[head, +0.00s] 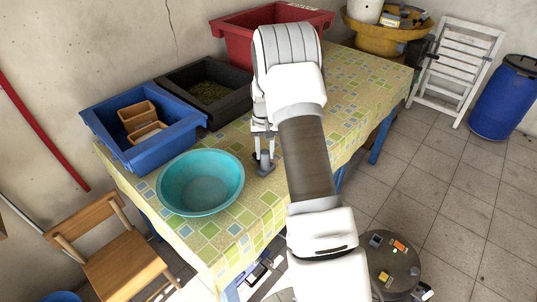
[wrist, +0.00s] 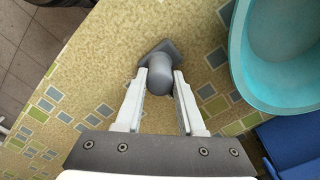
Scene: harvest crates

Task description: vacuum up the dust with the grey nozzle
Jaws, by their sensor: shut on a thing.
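The grey nozzle (head: 264,167) is at the patterned tablecloth, right of the turquoise basin, with a round stem and a wider flat foot. It also shows in the wrist view (wrist: 159,62), at the top middle. My gripper (head: 263,148) is shut on the nozzle's stem, with one white finger on each side in the wrist view (wrist: 161,76). The foot points away from the fingers. I cannot tell whether the foot touches the cloth. I cannot make out any dust on the cloth; my arm hides part of the table.
The turquoise basin (head: 201,205) stands close to the nozzle. A blue crate (head: 148,157) with small wooden boxes, a dark crate (head: 236,104) and a red crate (head: 232,50) line the wall side. A wooden chair (head: 122,262) stands at the lower left. Cloth nearby is clear.

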